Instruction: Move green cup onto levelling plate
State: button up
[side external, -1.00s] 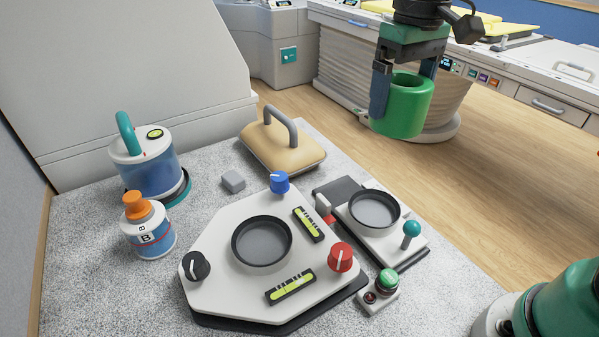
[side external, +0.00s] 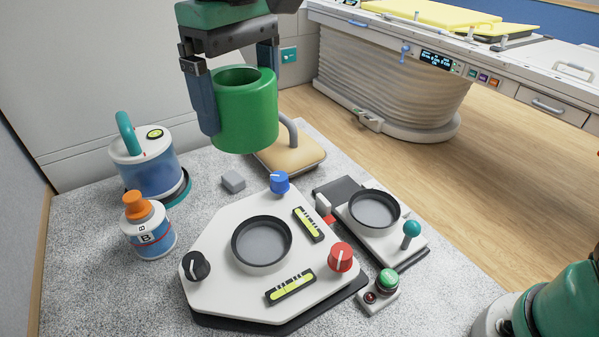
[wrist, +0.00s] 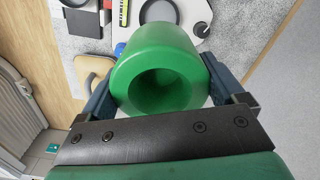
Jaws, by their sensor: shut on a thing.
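My gripper (side external: 238,92) is shut on the green cup (side external: 248,118) and holds it upright in the air. In the side external view the cup is above and behind the levelling plate (side external: 215,295), partly in front of the tan pad. The plate is white and many-sided, with a round black-rimmed recess (side external: 262,243), blue, black and red knobs and two yellow-green levels. The cup (wrist: 160,75) also fills the middle of the wrist view between my gripper's fingers (wrist: 160,85) and hides much of the plate there.
A smaller plate with a dish (side external: 374,208) and a teal-topped lever (side external: 411,232) stands to the right. A green button box (side external: 385,285) is in front of it. A blue-white canister (side external: 148,172) and an orange-capped bottle (side external: 147,230) stand left. A tan handled pad (side external: 300,158) lies behind.

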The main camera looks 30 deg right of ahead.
notch_tip(320, 180, down, 19)
jog(key=shift+d+r, duration=0.1)
dwell(0.3)
jog(key=shift+f, duration=0.25)
jog(key=o, duration=1.1)
jog(key=shift+o, duration=0.2)
notch_tip(320, 180, up, 12)
jog(key=s+d+f+m+t, duration=0.2)
jog(key=d+t, duration=0.1)
jog(key=d, duration=0.7)
jog(key=s+d+f+m+t, duration=0.2)
jog(key=s+d+t, duration=0.1)
jog(key=d, duration=0.8)
jog(key=shift+s+d+f+m+t, duration=0.15)
jog(key=shift+d+f+m+t, duration=0.2)
jog(key=shift+t, duration=0.25)
